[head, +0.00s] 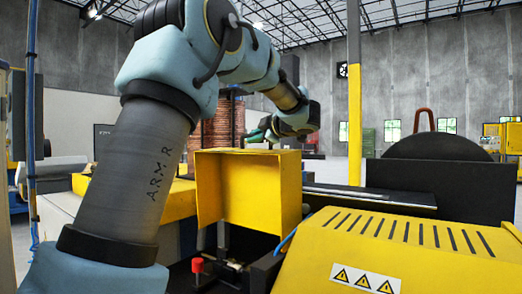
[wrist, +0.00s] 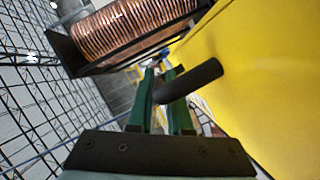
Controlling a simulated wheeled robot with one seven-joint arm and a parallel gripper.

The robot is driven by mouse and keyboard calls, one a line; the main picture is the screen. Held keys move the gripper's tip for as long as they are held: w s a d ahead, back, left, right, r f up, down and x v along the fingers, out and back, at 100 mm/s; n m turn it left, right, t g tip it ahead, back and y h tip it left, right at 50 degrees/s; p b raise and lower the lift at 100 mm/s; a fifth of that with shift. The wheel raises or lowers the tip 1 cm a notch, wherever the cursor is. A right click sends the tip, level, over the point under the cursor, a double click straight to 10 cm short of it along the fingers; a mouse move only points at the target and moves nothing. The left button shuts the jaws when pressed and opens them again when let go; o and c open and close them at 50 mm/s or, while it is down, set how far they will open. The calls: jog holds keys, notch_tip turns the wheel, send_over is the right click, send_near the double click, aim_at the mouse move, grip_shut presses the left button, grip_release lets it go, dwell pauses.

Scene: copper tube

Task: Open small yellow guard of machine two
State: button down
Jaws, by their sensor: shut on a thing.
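The small yellow guard (head: 262,190) is a box-like cover in the middle of the head view, with an open side facing left and toward me. In the wrist view its yellow face (wrist: 265,60) fills the right side. A dark round handle (wrist: 203,76) shows in front of this face. My gripper (wrist: 160,85) has green fingers and is shut on the handle, which runs between them. In the head view my gripper (head: 262,131) is just beyond the guard's top edge, and the handle is hidden there.
A copper tube coil (wrist: 135,28) in a dark frame is close by, with a wire mesh fence (wrist: 45,110) to the left. A larger yellow slotted cover (head: 390,250) with warning signs stands at front right. A yellow post (head: 354,110) rises behind.

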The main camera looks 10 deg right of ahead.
jog(key=shift+s+a+f+n+b, duration=0.3)
jog(key=shift+s+a+f+b, duration=0.25)
jog(key=shift+s+a+b, duration=0.35)
jog(key=shift+s+a+r+b, duration=0.1)
jog(key=shift+s+a+b, duration=0.25)
jog(key=shift+b, duration=0.25)
jog(key=c, duration=0.8)
grip_release()
jog(key=shift+r, duration=0.1)
jog(key=shift+c, duration=0.2)
jog(key=r+b, duration=0.2)
send_over(269, 152)
jog(key=shift+s+a+f, duration=0.1)
jog(key=shift+s+f, duration=0.05)
jog(key=shift+s, duration=0.15)
